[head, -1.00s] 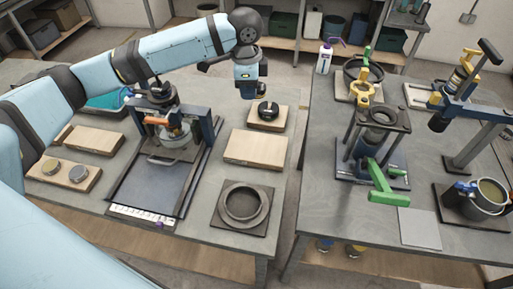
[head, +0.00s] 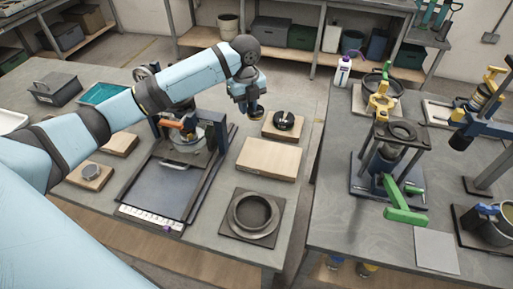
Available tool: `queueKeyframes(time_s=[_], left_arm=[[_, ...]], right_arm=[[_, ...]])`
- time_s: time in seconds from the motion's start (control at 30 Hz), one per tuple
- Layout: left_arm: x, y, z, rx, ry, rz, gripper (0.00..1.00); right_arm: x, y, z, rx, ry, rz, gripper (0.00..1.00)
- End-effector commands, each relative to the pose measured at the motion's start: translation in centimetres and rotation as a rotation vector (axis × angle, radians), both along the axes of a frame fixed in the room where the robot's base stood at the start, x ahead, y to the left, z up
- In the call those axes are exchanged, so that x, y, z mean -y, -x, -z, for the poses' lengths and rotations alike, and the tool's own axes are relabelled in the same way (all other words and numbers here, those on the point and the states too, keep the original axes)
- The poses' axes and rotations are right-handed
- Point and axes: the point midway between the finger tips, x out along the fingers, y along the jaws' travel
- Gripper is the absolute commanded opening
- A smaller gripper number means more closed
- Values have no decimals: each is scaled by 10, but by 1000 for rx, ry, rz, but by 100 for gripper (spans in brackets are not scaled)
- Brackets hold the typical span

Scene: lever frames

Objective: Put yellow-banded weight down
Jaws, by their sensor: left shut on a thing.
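My left gripper (head: 248,97) points down above the left table, beside the small wooden block with a round black knobbed weight (head: 284,120). It is shut on a small dark weight with a yellowish band (head: 257,112), mostly hidden by the fingers. The held weight appears just left of the small block and above the larger bare wooden board (head: 268,159); I cannot tell its exact height. My right gripper is not in view.
A lever frame with an orange handle (head: 175,125) stands on a dark tray (head: 160,190) to the left. A dark ring-shaped pot (head: 253,214) sits in front. A grey disc (head: 91,171) lies at far left. Lever stands occupy the right table.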

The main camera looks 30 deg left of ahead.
Motion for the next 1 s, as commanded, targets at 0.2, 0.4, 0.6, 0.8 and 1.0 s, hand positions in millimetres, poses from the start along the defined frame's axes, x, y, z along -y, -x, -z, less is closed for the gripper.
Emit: queueKeyframes(time_s=[0.2,0.4,0.6,0.8,1.0], left_arm=[[0,1,60,-4,1,-2,0],[1,1,105,-2,0,-2,0],[0,0,122,1,0,-1,0],[1,1,145,-2,1,-2,0],[0,0,164,2,-1,-1,0]], right_arm=[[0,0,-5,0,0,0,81],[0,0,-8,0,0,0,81],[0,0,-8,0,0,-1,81],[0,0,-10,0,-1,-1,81],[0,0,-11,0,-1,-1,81]])
